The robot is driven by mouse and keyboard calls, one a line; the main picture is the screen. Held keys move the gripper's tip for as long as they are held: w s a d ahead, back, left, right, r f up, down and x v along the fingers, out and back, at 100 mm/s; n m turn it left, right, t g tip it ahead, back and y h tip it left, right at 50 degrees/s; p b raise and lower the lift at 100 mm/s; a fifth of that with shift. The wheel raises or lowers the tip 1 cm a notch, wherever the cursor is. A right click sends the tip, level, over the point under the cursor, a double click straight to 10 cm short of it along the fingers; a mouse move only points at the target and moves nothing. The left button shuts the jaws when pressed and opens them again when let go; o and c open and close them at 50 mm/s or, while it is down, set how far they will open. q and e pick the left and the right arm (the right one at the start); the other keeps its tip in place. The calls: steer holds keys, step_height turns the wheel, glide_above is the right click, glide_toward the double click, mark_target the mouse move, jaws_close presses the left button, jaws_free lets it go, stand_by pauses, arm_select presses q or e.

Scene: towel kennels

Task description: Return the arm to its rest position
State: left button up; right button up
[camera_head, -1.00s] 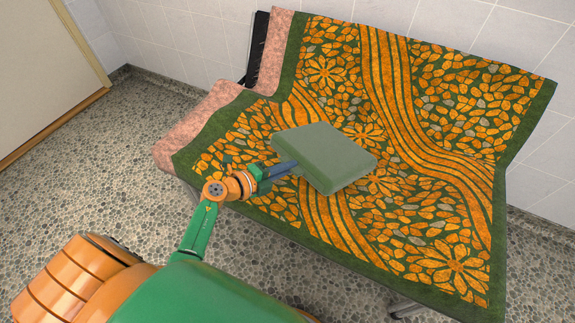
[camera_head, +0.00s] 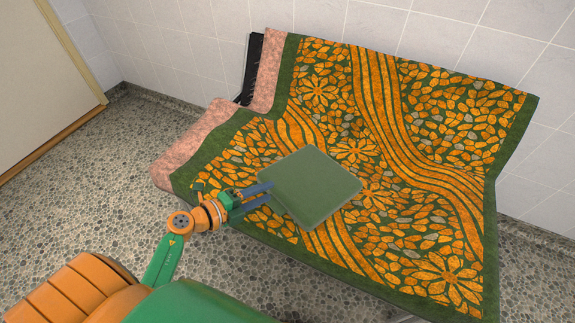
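My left gripper (camera_head: 266,195) reaches in from the lower left. Its two dark blue fingers are apart, with nothing seen between them. The fingertips are at the left edge of a flat, square green pad-like object (camera_head: 311,186); I cannot tell whether they touch it. The green object lies on a green and orange patterned towel (camera_head: 424,195) draped over a bench-like seat and its back. My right gripper is not in view.
Pink fabric (camera_head: 200,137) shows along the seat's left side. A black frame part (camera_head: 252,68) stands behind it. A tiled wall (camera_head: 180,40) is behind, a door (camera_head: 40,75) at the far left. The pebbled floor (camera_head: 90,190) left of the seat is clear.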

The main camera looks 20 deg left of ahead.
arm_select(q)
steer(key=w+a+r+n+t+y, duration=0.1)
steer(key=a+r+n+t+y, duration=0.1)
steer(key=a+r+n+y, duration=0.45)
steer(key=a+r+n+t+y, duration=0.1)
steer(key=r+n+t+y, duration=0.15)
steer(key=n+y, duration=0.45)
steer(key=s+d+f+n+g+h, duration=0.4)
steer(key=s+d+f+g, duration=0.3)
steer(key=s, duration=0.2)
steer(key=s+d+f+n+g+h, duration=0.3)
steer(key=s+d+f+g+h, duration=0.1)
steer(key=s+d+f+g, duration=0.3)
step_height(320, 180, down, 13)
steer(key=s+a, duration=0.1)
steer(key=s, duration=0.1)
steer(key=s+a+f+g, duration=0.2)
steer(key=s+a+f, duration=0.1)
steer(key=s+f, duration=0.85)
step_height(320, 180, up, 22)
steer(key=s+d+p, duration=0.1)
steer(key=s+p, duration=0.1)
steer(key=p, duration=2)
steer(key=shift+y, duration=0.35)
